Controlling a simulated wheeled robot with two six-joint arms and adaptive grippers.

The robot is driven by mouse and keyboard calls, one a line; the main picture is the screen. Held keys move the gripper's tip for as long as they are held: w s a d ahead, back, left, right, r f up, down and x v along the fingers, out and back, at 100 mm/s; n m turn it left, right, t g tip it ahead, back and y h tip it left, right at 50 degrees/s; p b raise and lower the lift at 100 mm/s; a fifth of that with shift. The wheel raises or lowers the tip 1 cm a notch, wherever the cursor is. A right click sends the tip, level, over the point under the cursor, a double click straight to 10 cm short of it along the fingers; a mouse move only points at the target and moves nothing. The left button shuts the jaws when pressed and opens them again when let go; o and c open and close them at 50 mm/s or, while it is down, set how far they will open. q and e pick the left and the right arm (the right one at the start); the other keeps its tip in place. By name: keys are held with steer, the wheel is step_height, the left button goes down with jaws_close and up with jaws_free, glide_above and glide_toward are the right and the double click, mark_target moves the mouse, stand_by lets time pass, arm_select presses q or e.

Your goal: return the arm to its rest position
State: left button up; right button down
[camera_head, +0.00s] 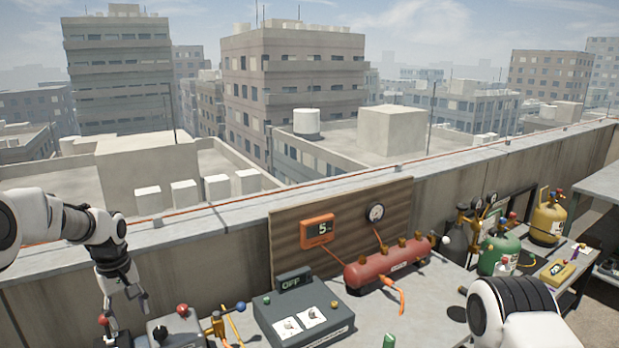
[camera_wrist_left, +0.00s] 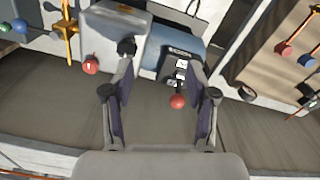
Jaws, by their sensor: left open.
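My left arm comes in from the left in the head view, and its gripper (camera_head: 130,303) points downward over the left end of the bench. The gripper is open and empty, with its fingers spread in the left wrist view (camera_wrist_left: 161,75). Between and beyond the fingers lies a blue-grey device (camera_wrist_left: 172,45) with a red knob (camera_wrist_left: 177,102). I cannot tell whether the fingers touch anything. My right arm (camera_head: 520,312) shows at the lower right of the head view; its gripper is out of view.
Near the left gripper stand a grey box (camera_head: 178,332) with a red knob and a brass valve piece (camera_head: 217,324). A dark box reading OFF (camera_head: 303,318), a red tank (camera_head: 388,264) and gas cylinders (camera_head: 500,252) stand rightward. A parapet (camera_head: 215,225) runs behind; air above it is free.

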arm_select(q)
steer(key=d+f+m, duration=0.2)
steer(key=d+f, duration=0.3)
steer(key=f, duration=0.6)
steer(key=s+d+f+m, duration=0.1)
steer(key=s+d+f, duration=0.2)
steer(key=s+f, duration=0.2)
steer(key=s+d+f+m, duration=0.2)
steer(key=s+f, duration=0.4)
steer(key=s, duration=0.4)
steer(key=s+d+f+m, duration=0.1)
steer(key=s+d+f, duration=0.3)
steer(key=s, duration=0.4)
steer(key=shift+s+f+m+h, duration=0.1)
steer(key=shift+f+m+h, duration=0.2)
steer(key=shift+f, duration=0.45)
steer(key=s+d+m, duration=0.1)
steer(key=s+m, duration=0.1)
steer(key=s, duration=1.1)
step_height(320, 180, down, 9)
steer(key=b, duration=0.9)
arm_select(e)
step_height(320, 180, down, 10)
steer(key=w, duration=0.1)
steer(key=shift+w+d+r, duration=0.15)
steer(key=shift+w, duration=0.1)
arm_select(q)
steer(key=shift+d, duration=0.1)
arm_select(e)
steer(key=shift+w, duration=0.1)
